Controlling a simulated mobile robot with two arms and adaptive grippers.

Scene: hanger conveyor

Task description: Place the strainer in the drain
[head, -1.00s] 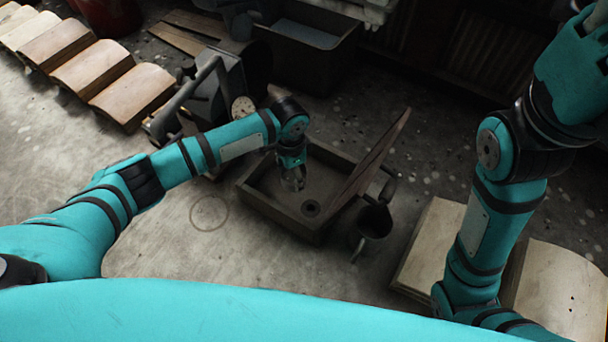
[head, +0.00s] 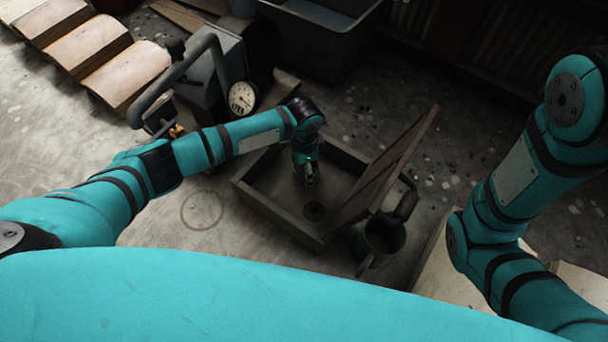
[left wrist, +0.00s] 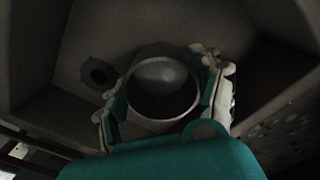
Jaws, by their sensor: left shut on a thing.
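The drain (head: 314,210) is a dark round hole in the floor of a shallow grey sink (head: 278,219); it also shows in the left wrist view (left wrist: 98,72), left of my gripper. My left gripper (head: 308,182) points down inside the sink area, just above the drain in the picture. In the left wrist view my left gripper (left wrist: 165,100) is shut on the strainer (left wrist: 163,73), a grey round cup-like piece between its fingers. The strainer is apart from the drain, off to one side. My right gripper is out of view.
A wooden board (head: 385,168) leans across the sink's right side. A machine with a round gauge (head: 242,98) stands behind my left arm. A grey bin (head: 325,35) is at the back.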

